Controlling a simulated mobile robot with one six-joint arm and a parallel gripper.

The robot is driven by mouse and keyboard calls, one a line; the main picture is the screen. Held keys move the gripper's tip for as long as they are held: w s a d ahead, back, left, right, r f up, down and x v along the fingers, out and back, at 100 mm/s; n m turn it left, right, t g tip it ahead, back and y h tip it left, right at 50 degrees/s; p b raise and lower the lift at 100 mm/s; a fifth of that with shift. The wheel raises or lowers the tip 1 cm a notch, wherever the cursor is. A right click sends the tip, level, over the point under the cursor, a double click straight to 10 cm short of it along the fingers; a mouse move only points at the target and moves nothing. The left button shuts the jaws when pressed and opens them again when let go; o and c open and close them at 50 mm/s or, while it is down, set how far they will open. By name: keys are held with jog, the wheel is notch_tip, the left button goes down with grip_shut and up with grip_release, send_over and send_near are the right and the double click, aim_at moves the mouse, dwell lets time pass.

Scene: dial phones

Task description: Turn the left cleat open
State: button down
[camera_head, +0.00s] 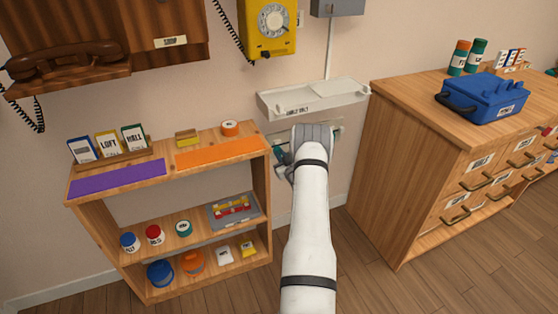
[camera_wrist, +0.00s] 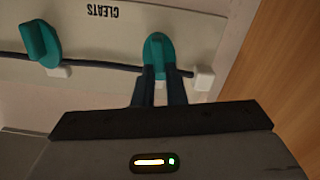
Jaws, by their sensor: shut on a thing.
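The left cleat (camera_wrist: 157,48) is teal and sits on a pale plate (camera_wrist: 100,18) labelled CLEATS, which appears upside down in the wrist view. The cleat is right of centre there, its length across a dark cord (camera_wrist: 105,67). My gripper (camera_wrist: 159,75) is shut on its lower end, with one dark finger on each side. The other teal cleat (camera_wrist: 40,42) is at the left of the wrist view, slightly tilted and untouched. In the head view, my arm and gripper hide most of the plate; a bit of teal (camera_head: 281,158) shows beside my wrist.
A white wall ledge (camera_head: 315,98) is just above my gripper. A low wooden shelf (camera_head: 260,185) with jars and cards stands to the left. A wooden drawer cabinet (camera_head: 400,170) with a blue box (camera_head: 483,97) stands to the right. A yellow phone (camera_head: 268,25) hangs above.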

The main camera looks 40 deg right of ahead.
jog(key=shift+w+a+f+n+b, duration=0.15)
jog(key=shift+f+n+b, duration=0.25)
jog(key=shift+n+b, duration=3)
jog(key=shift+a+f+n+b, duration=0.2)
jog(key=shift+f+n+b, duration=0.25)
jog(key=shift+n+b, duration=2.95)
jog(key=shift+w+a+f+n+b, duration=0.15)
jog(key=shift+f+n+b, duration=0.25)
jog(key=shift+n+b, duration=3)
jog(key=c, duration=1.5)
grip_release()
jog(key=shift+f, duration=0.1)
jog(key=shift+a, duration=0.1)
jog(key=shift+s, duration=0.1)
jog(key=p+v, duration=0.2)
jog(key=v, duration=0.5)
jog(key=shift+s, duration=0.4)
